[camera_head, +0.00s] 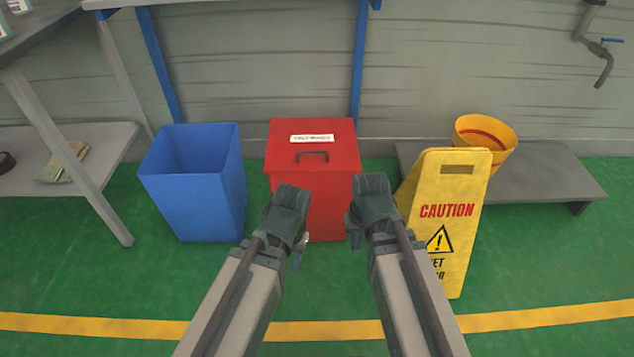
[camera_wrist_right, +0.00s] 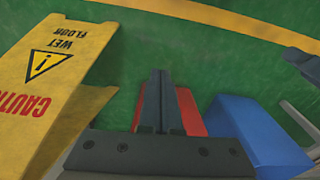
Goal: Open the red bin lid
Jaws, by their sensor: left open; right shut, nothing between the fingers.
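The red bin (camera_head: 329,205) stands on the green floor with its red lid (camera_head: 312,147) shut. The lid has a dark handle (camera_head: 312,155) and a white label. My left gripper (camera_head: 301,240) is in front of the bin's lower left side; it is open, though its fingers hardly show in the head view. My right gripper (camera_wrist_right: 159,75) is shut and empty; in the head view it is at the bin's right front edge. In the right wrist view a piece of the red bin (camera_wrist_right: 189,112) shows behind the fingers. Neither gripper touches the handle.
A blue open bin (camera_head: 208,205) stands left of the red bin; it also shows in the right wrist view (camera_wrist_right: 250,130). A yellow caution sign (camera_head: 455,215) stands close on the right. Behind it are a yellow bucket (camera_head: 502,160) and a low grey bench (camera_head: 555,180).

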